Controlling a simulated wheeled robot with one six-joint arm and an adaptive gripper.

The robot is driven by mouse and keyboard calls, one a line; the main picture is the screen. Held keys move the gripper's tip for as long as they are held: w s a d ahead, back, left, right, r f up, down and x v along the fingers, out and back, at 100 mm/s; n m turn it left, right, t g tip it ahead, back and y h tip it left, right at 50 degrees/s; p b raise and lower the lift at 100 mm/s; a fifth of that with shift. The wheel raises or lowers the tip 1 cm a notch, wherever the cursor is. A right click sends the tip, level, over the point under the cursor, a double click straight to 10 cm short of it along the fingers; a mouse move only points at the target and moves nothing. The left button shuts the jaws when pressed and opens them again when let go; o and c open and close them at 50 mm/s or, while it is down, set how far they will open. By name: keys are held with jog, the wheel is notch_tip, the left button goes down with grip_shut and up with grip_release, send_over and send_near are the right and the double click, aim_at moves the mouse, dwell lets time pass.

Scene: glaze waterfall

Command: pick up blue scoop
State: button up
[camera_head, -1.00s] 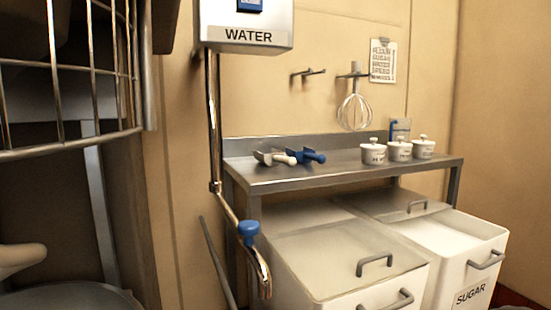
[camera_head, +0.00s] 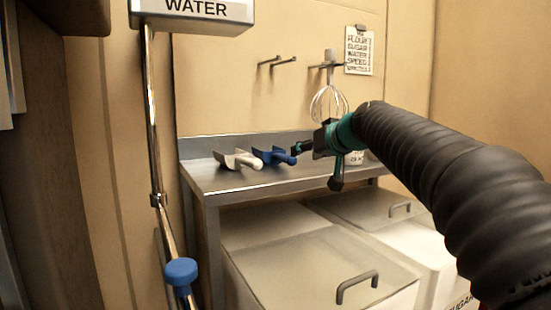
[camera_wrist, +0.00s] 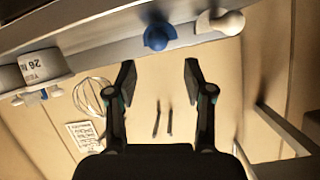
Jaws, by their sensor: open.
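The blue scoop (camera_head: 274,155) lies on the steel shelf (camera_head: 228,181), with its handle toward the shelf's front right. A white scoop (camera_head: 238,160) lies just left of it. My gripper (camera_head: 318,148) is just right of the blue scoop in the head view, open and empty. In the wrist view, which is turned upside down, my gripper's fingers (camera_wrist: 158,75) are spread apart. The round handle end of the blue scoop (camera_wrist: 159,37) shows beyond the fingertips, roughly between them, with a gap. The white scoop (camera_wrist: 220,22) is to its right there.
A whisk (camera_head: 328,100) hangs on the wall behind the shelf. White pots (camera_wrist: 32,68) stand on the shelf, partly hidden by my arm in the head view. Lidded bins (camera_head: 310,265) sit below. A pipe with a blue knob (camera_head: 181,271) stands at left.

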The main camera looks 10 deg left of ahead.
aim_at(290, 157)
jog(key=x, duration=0.4)
jog(key=p+x, duration=0.1)
jog(key=x, duration=0.4)
jog(key=shift+a+r, duration=0.15)
jog(key=shift+r, duration=0.1)
jog(key=x, duration=0.1)
jog(key=p+x, duration=0.1)
jog(key=x, duration=0.2)
jog(key=shift+w+d+r+p, duration=0.25)
jog(key=shift+w+r+p, duration=0.05)
jog(key=shift+w+p, duration=0.05)
jog(key=shift+w+a+f, duration=0.25)
jog(key=shift+w+a, duration=0.05)
jog(key=shift+w, duration=0.15)
grip_shut()
